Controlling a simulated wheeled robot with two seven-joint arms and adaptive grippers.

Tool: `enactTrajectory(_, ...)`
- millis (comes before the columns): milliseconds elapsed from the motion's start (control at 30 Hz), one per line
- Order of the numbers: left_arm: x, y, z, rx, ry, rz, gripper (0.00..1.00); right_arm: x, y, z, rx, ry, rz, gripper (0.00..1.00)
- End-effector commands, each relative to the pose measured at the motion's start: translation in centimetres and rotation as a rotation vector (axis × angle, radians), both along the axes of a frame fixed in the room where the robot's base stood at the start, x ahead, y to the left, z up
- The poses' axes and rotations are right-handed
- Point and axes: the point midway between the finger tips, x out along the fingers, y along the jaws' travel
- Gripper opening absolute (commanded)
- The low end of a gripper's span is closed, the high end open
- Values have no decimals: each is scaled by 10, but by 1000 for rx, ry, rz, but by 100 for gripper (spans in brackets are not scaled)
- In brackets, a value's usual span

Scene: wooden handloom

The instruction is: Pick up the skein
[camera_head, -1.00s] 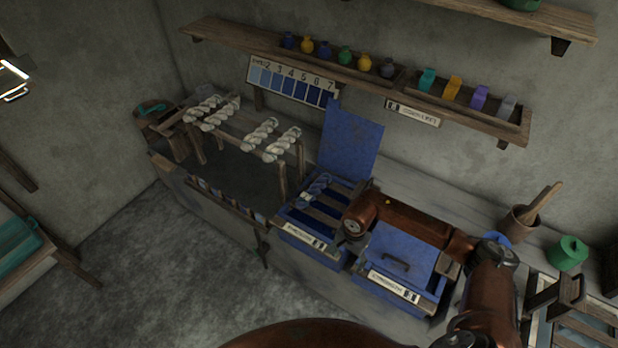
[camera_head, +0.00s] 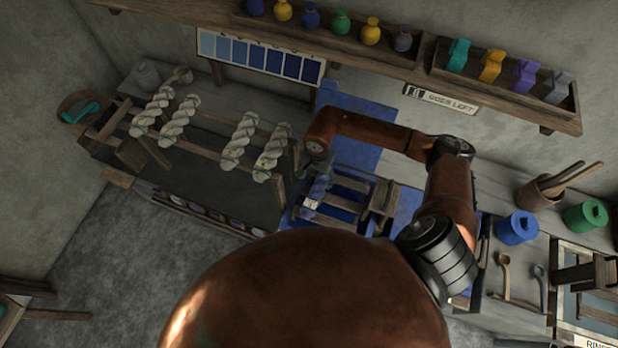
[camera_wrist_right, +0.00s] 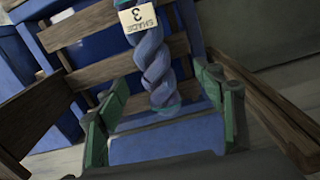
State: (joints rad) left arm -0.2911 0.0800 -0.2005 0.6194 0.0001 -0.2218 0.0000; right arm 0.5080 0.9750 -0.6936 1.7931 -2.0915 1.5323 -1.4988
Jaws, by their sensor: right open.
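A blue-violet twisted skein (camera_head: 318,190) with a pale tag lies on wooden slats in an open blue box (camera_head: 297,217). In the right wrist view the skein (camera_wrist_right: 156,62) runs down the middle, and its tag (camera_wrist_right: 137,17) reads "SHADE 3". My right gripper (camera_head: 314,168) is above the skein in the head view. In the right wrist view its green-edged fingers (camera_wrist_right: 163,112) are spread apart, one on each side of the skein's near end. I cannot tell whether they touch it. My left gripper is not in view.
Several pale skeins (camera_head: 240,141) hang on a wooden rack to the left. A raised blue lid (camera_head: 365,150) stands behind the box. A shelf (camera_head: 330,57) with small bottles runs above. A blue pot (camera_head: 517,229) and green pot (camera_head: 587,216) stand to the right.

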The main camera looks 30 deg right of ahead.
Motion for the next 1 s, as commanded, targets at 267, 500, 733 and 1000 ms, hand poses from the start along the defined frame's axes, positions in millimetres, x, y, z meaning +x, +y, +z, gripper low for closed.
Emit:
enactTrajectory(267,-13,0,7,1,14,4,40,-1,1,-31,3,8,-1,62)
enactTrajectory(500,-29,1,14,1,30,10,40,5,1,-68,1,13,-1,62)
enactTrajectory(733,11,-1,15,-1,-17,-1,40,5,0,-76,0,12,1,62)
enactTrajectory(1000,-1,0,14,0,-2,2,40,5,0,-76,-1,12,1,51)
